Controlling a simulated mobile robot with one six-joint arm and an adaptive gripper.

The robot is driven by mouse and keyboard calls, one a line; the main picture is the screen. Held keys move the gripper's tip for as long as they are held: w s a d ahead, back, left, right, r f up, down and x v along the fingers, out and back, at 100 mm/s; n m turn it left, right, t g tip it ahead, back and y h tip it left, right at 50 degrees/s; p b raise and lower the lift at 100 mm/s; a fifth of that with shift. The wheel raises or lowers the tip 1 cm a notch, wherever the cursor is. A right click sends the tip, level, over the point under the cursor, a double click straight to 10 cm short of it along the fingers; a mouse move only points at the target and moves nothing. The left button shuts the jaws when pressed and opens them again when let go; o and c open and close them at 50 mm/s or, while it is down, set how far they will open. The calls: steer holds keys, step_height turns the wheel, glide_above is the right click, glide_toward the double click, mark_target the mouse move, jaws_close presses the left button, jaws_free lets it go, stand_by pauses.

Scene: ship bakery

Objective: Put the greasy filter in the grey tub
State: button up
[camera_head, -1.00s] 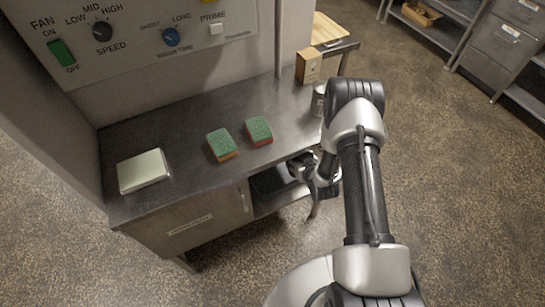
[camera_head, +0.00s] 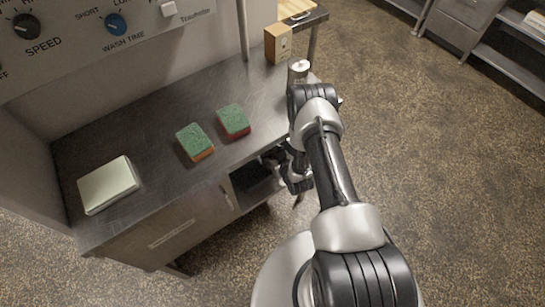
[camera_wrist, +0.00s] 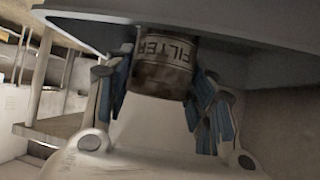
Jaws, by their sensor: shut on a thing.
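In the wrist view my gripper (camera_wrist: 160,98) is shut on the greasy filter (camera_wrist: 163,72), a brown-stained canister. It has a pale band lettered FILTER, upside down in this view. Blue-padded fingers are on both sides of it, and its far end is hidden by a broad grey surface (camera_wrist: 240,28). I cannot tell whether that surface is the tub or part of the bench. In the head view my gripper (camera_head: 296,178) is low by the bench's front right end, by an open compartment (camera_head: 254,184). The filter cannot be made out there. I cannot identify the grey tub for certain.
Open floor (camera_head: 430,170) lies to the right.

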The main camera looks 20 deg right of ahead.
steer(key=shift+w+f, duration=0.1)
steer(key=shift+f, duration=0.15)
steer(key=o, duration=1.2)
steer(key=shift+o, duration=0.2)
steer(key=shift+r, duration=0.15)
steer(key=p+v, duration=0.5)
steer(key=v, duration=0.7)
